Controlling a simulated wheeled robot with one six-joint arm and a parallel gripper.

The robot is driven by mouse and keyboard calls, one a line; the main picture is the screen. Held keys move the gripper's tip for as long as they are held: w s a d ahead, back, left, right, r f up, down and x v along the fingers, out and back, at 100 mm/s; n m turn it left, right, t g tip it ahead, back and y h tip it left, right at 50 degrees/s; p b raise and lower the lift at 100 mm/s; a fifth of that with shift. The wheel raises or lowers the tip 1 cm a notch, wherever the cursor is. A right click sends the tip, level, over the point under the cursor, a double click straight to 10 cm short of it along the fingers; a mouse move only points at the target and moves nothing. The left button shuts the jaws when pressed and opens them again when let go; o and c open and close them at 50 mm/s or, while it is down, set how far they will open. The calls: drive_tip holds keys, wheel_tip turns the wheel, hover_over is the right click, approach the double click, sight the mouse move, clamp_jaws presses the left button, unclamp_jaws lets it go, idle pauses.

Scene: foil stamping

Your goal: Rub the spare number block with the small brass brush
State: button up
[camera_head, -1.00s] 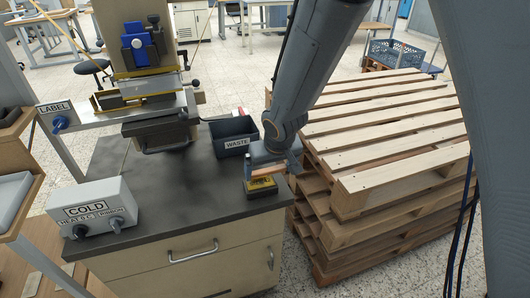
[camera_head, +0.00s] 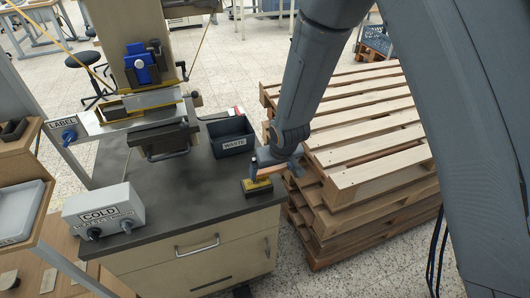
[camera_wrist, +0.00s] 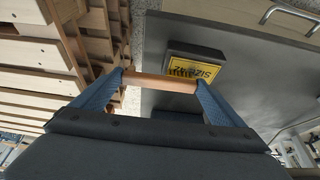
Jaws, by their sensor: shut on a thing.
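The spare number block (camera_head: 257,188) is a dark block with a yellow top, lying near the front right corner of the bench top. In the wrist view its yellow face (camera_wrist: 196,66) reads "SIZE 42". My gripper (camera_head: 268,170) is just above and beside the block. In the wrist view its two blue fingers (camera_wrist: 160,84) are shut on a brown wooden bar, which looks like the brush handle (camera_wrist: 160,82). The brush's brass bristles cannot be made out. I cannot tell whether the brush touches the block.
A dark bin marked WASTE (camera_head: 232,136) stands behind the block. The stamping press (camera_head: 150,100) is at the back left, and a grey control box (camera_head: 104,212) marked COLD at the front left. Stacked pallets (camera_head: 370,150) stand right of the bench. The middle bench top is clear.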

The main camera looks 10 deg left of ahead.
wheel_tip(320, 180, up, 3)
drive_tip(key=shift+s+f+p, duration=0.1)
drive_tip(key=shift+f+p, duration=0.1)
drive_tip(key=shift+p, duration=0.5)
wheel_tip(320, 180, up, 6)
drive_tip(key=p, duration=0.9)
drive_tip(key=shift+f, duration=0.2)
